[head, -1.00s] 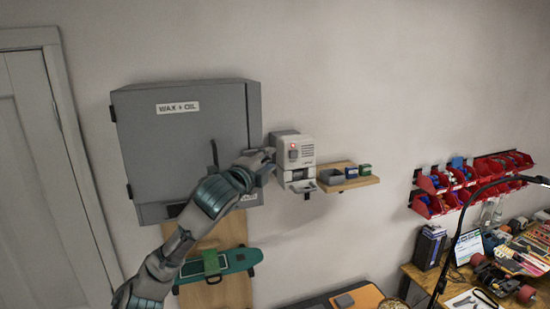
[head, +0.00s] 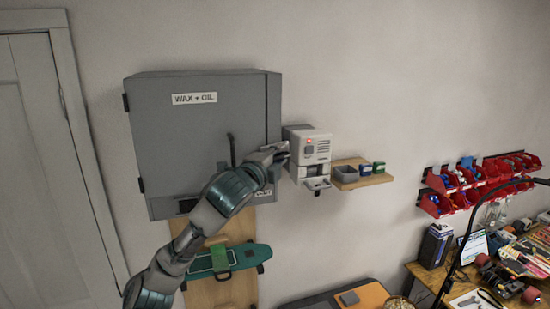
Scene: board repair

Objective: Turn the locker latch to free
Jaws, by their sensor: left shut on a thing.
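A grey wall locker (head: 185,135) labelled "WAX + OIL" hangs at the left in the head view, its door closed. A dark upright handle (head: 231,150) shows on the door's right part. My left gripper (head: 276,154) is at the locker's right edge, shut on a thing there. The latch itself is hidden by my gripper, so I cannot tell its angle. My right gripper is not in view.
A white wall unit (head: 309,155) with a red light is close to the right of my gripper. A wooden shelf (head: 364,179) holds small boxes. A green skateboard (head: 235,260) hangs below the locker. Red bins (head: 480,180) and a cluttered bench stand at right.

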